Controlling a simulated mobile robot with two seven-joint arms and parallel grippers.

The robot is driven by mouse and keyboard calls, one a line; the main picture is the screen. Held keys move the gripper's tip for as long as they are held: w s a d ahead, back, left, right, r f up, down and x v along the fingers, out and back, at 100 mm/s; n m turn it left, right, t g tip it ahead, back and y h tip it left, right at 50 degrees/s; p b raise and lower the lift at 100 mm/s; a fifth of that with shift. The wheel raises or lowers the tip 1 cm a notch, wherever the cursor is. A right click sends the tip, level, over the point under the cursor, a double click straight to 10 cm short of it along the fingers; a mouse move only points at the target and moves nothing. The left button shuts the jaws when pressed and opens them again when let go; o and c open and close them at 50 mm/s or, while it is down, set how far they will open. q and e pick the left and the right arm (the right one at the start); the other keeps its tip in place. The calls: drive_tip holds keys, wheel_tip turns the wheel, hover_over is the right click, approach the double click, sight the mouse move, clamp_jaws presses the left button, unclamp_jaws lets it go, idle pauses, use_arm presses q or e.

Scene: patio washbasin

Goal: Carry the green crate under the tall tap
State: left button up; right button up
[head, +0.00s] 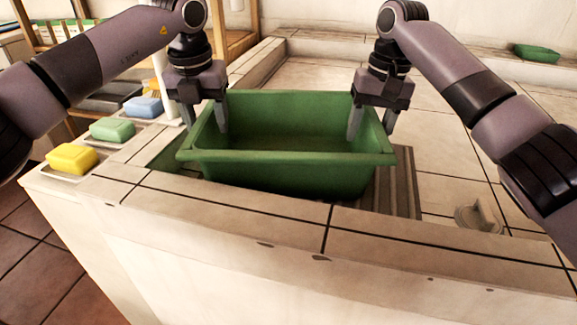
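The green crate (290,170) is an open rectangular tub, sitting upright and empty in the pale tiled basin area. My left gripper (206,130) is at its left wall, fingers pointing down and apart, one on each side of the rim. My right gripper (371,132) is at the right wall in the same way, one finger inside and one outside. Both look open around the walls; contact with the walls is hard to make out. The crate's underside is hidden. No tall tap can be made out in this view.
A yellow soap (72,158), a green soap (112,130) and a blue soap (143,106) lie on the left ledge. A ribbed grey surface (403,190) shows right of the crate. A small pale fitting (478,216) stands at right. A green dish (537,53) is far right.

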use_arm(q)
drive_tip(key=r, duration=0.4)
drive_tip(key=s+r, duration=0.1)
drive_tip(key=r, duration=0.2)
drive_tip(key=shift+r, duration=0.1)
use_arm(e)
drive_tip(key=shift+d, duration=0.15)
use_arm(q)
drive_tip(key=shift+r, duration=0.15)
use_arm(e)
drive_tip(key=shift+r, duration=0.35)
drive_tip(key=r, duration=0.6)
drive_tip(key=shift+d+r, duration=0.35)
use_arm(q)
drive_tip(key=shift+s, duration=0.1)
use_arm(e)
drive_tip(key=shift+s, duration=0.1)
